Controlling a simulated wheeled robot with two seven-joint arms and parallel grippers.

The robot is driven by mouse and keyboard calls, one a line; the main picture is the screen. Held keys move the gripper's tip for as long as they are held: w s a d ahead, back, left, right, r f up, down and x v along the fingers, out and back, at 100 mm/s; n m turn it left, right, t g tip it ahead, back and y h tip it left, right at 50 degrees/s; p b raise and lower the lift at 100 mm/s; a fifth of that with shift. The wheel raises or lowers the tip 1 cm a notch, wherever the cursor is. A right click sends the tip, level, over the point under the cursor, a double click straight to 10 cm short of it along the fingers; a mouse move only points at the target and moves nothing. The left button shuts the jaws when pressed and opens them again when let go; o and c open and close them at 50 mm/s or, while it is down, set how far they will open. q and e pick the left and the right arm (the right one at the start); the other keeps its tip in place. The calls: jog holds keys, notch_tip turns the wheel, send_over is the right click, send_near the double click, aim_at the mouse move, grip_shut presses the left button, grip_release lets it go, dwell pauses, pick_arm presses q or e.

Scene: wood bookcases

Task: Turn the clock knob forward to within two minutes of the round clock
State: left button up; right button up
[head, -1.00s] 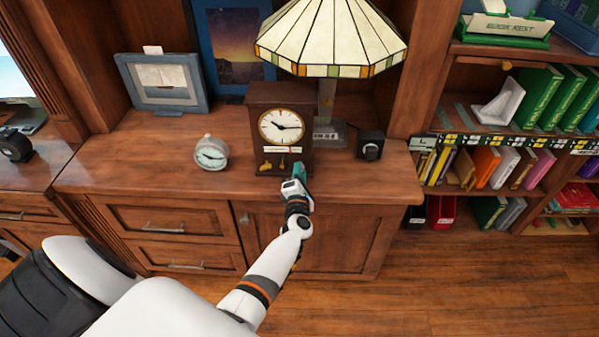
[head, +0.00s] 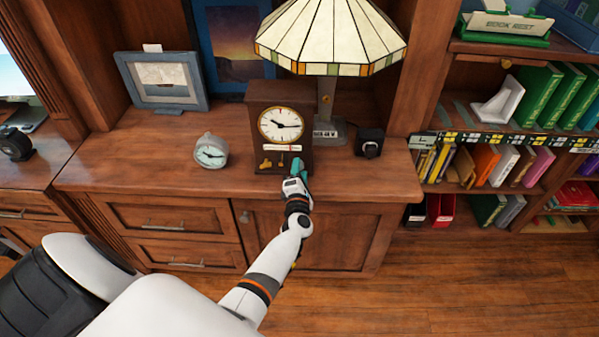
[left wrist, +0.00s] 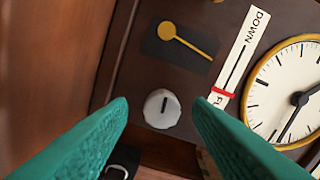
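The wooden clock (head: 281,148) stands upright on the cabinet top, with a pale dial and dark hands. Its white knob (left wrist: 161,109) with a dark mark shows in the left wrist view, low on the case front. The small grey round clock (head: 211,152) stands to its left; its hands are too small to read surely. My left gripper (head: 298,169) is at the lower right front of the wooden clock. In the left wrist view, its teal fingers (left wrist: 163,101) are open, with the knob between their tips and gaps on both sides. My right gripper is not in view.
A brass lever (left wrist: 187,42) and a label strip (left wrist: 241,50) with a red marker are on the clock front. A stained-glass lamp (head: 328,40) stands behind, and a black box (head: 369,143) to the right. Bare cabinet top (head: 130,165) lies at left.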

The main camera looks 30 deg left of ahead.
pick_arm(q)
jog(key=shift+s, duration=0.1)
jog(key=p+v, duration=0.3)
jog(key=v, duration=0.9)
jog(key=s+d+f+m+g+h, duration=0.1)
jog(key=s+d+f+m+h, duration=0.25)
jog(key=f+m, duration=0.35)
jog(key=s+d+f+m+g+h, duration=0.25)
jog(key=s+f+m, duration=0.25)
jog(key=f, duration=0.4)
jog(key=s+d+f+m+g+h, duration=0.1)
jog(key=s+d+f+m+h, duration=0.25)
jog(key=f+m, duration=0.3)
jog(key=s+a+f+m+g, duration=0.1)
jog(key=s+f+m+g, duration=0.2)
jog(key=s, duration=0.7)
jog(key=s+f+m+g, duration=0.3)
jog(key=s+f+m, duration=0.2)
jog(key=s, duration=0.5)
jog(key=s+a+f+m+g, duration=0.1)
jog(key=s+f+m+g, duration=0.2)
jog(key=s+f, duration=0.4)
jog(key=s+m, duration=0.1)
jog(key=s, duration=0.2)
jog(key=shift+a+g, duration=0.3)
jog(key=shift+g, duration=0.05)
